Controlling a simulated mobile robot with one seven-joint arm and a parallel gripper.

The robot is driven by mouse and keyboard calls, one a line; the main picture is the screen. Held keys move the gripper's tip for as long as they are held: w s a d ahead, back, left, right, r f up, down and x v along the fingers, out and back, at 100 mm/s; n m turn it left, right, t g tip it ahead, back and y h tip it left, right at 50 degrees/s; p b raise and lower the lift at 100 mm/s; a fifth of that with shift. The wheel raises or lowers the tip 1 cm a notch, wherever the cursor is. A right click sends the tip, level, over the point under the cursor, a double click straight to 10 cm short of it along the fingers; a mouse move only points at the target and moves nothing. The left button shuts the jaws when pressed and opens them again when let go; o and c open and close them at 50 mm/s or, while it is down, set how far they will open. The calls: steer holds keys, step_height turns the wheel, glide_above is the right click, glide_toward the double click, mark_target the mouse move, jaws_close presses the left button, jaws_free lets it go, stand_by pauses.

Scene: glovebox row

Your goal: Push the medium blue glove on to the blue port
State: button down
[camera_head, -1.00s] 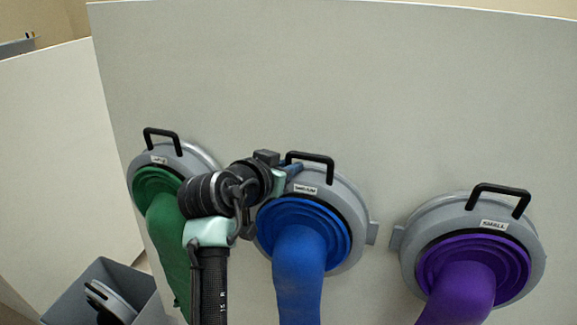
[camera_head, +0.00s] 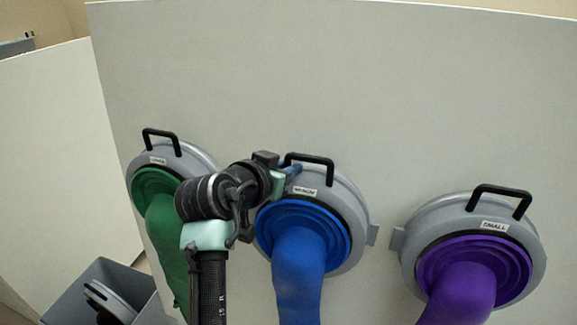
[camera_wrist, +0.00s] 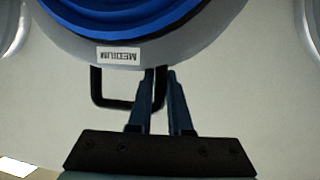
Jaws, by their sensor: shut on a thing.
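The blue glove (camera_head: 299,262) hangs out of a grey ring (camera_head: 346,205) at the middle port, with its label "MEDIUM" upright. In the wrist view its blue cuff (camera_wrist: 125,14), the label (camera_wrist: 119,56) and the black handle (camera_wrist: 112,104) show upside down. The ring sits against the panel; the port behind it is hidden, so I cannot tell how fully it is seated. My gripper (camera_wrist: 161,76) is shut on one leg of the handle, the left one in the head view. In the head view my gripper (camera_head: 292,170) is mostly hidden by my wrist.
A green glove (camera_head: 167,240) on its ring is at the left, partly behind my arm. A purple glove (camera_head: 462,285) on a ring labelled "SMALL" is at the right. A grey bin (camera_head: 62,305) with a ring-like part stands at lower left. The panel (camera_head: 330,80) above is bare.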

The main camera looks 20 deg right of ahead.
steer(key=shift+s+a+r, duration=0.15)
steer(key=shift+r, duration=0.05)
steer(key=shift+v, duration=1)
steer(key=shift+s+f, duration=0.2)
steer(key=shift+s, duration=0.1)
steer(key=shift+s+a+r+p, duration=0.1)
steer(key=shift+s+a+p, duration=0.1)
steer(key=shift+s+a, duration=0.45)
steer(key=shift+s+a+r+p, duration=0.15)
steer(key=shift+s+a, duration=0.25)
steer(key=shift+s, duration=0.55)
steer(key=s+a, duration=0.4)
steer(key=s, duration=0.2)
steer(key=shift+s+a+r+p, duration=0.2)
steer(key=shift+s+r+p, duration=0.05)
steer(key=shift+r+p, duration=0.15)
stand_by(0.3)
